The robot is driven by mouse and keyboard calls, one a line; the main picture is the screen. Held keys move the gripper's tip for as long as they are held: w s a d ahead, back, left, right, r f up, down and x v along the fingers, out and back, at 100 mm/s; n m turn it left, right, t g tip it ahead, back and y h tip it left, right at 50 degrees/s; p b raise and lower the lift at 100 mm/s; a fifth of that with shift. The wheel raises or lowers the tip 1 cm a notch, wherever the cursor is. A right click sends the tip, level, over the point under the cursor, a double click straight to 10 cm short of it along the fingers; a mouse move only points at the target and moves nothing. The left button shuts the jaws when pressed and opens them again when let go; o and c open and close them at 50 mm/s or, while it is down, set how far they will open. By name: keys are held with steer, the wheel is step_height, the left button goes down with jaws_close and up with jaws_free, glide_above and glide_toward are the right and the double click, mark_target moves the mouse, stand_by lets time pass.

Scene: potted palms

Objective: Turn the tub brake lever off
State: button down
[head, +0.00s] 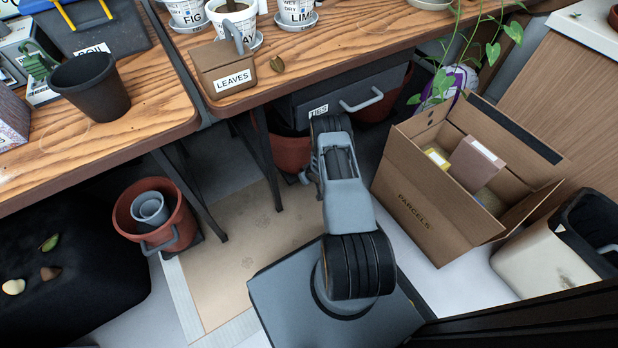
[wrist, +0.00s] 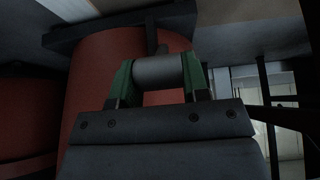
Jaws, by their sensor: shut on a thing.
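A terracotta tub (wrist: 95,85) on a dark base fills the left and middle of the wrist view. My gripper (wrist: 160,75) is at its side, its green-lined fingers shut on the grey cylindrical grip of the tub brake lever (wrist: 160,72). A short dark stem shows behind the grip; the rest of the lever is hidden. In the head view a terracotta tub (head: 288,140) stands under the table, partly behind the table leg and my arm. My gripper is hidden there by my arm. Whether the brake is on or off cannot be told.
The wooden table (head: 330,50) and a grey drawer (head: 345,95) lie above my reach. An open parcels box (head: 415,210) stands to the right. Another terracotta tub (head: 178,225) with grey pots stands at left. Cardboard (head: 235,245) covers the floor between.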

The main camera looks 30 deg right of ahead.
steer(key=shift+w+r, duration=0.1)
stand_by(0.5)
steer(key=c, duration=0.6)
jaws_free()
steer(key=p+v, duration=0.6)
steer(key=v, duration=0.7)
steer(key=shift+r, duration=0.45)
